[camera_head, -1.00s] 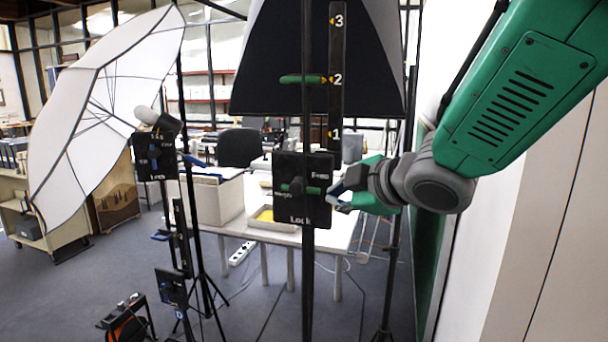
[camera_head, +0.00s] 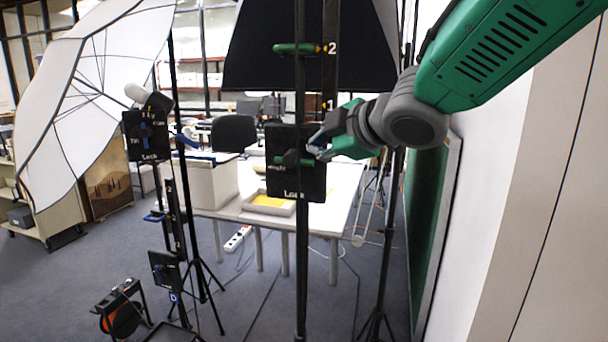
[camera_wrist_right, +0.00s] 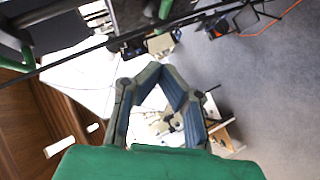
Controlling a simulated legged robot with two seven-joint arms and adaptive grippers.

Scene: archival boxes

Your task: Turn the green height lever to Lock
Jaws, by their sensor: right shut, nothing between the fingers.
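The green height lever (camera_head: 306,161) sits on a black panel (camera_head: 310,185) on the central stand. Its bar lies about level, with a dark knob in the middle. "Lock" is printed at the panel's bottom and "Height" at the left. My right gripper (camera_head: 319,146) is shut and empty at the panel's upper right, covering the upper-right label. Its tips are close to the lever's right end; I cannot tell whether they touch. In the right wrist view my fingers (camera_wrist_right: 162,72) meet at the tips. My left gripper is not in view.
A green collar (camera_head: 295,48) sits near mark 2 on the scale above. A second stand with a black panel (camera_head: 147,143) and a white umbrella (camera_head: 70,110) stands left. A white table (camera_head: 330,205) with boxes is behind. A wall (camera_head: 490,200) borders the right.

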